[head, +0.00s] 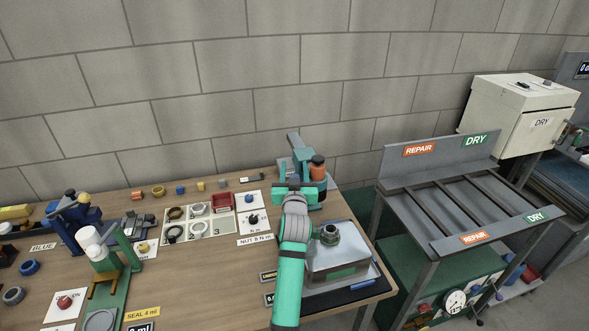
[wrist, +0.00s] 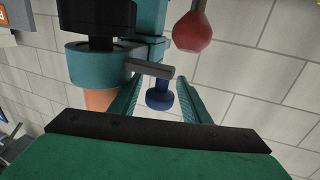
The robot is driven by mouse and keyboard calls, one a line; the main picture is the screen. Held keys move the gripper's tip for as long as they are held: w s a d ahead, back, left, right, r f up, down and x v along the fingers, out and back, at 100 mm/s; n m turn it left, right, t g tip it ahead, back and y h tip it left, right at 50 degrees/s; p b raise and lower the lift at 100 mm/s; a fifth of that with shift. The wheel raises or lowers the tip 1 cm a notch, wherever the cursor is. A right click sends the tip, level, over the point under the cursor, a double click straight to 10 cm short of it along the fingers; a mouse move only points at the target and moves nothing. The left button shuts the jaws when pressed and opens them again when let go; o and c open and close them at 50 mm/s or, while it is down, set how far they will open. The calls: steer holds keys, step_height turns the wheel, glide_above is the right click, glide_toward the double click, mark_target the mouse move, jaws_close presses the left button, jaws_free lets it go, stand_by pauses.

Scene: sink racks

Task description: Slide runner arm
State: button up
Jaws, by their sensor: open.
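My gripper (wrist: 159,88) is open, with one teal finger on each side of a blue knob (wrist: 159,97). Visible gaps separate the knob from both fingers; I cannot tell how deep it sits between them. The knob is attached to a short grey bar (wrist: 152,68), which may be the runner arm. The bar meets a teal collar (wrist: 95,63) with a black part above and an orange-brown part below. In the head view my gripper (head: 300,187) is at the teal-and-grey station (head: 297,144) with its orange-brown cylinder (head: 318,168). My gripper and arm hide the knob there.
A red bulb-shaped part (wrist: 193,32) is close beside the bar in the wrist view. A grey box (head: 340,262) with a dark fitting is right of my arm. A white parts tray (head: 200,230) is left. The repair rack (head: 440,160) stands beyond the table's right edge.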

steer(key=s, duration=1)
steer(key=shift+s, duration=0.2)
steer(key=shift+d, duration=0.1)
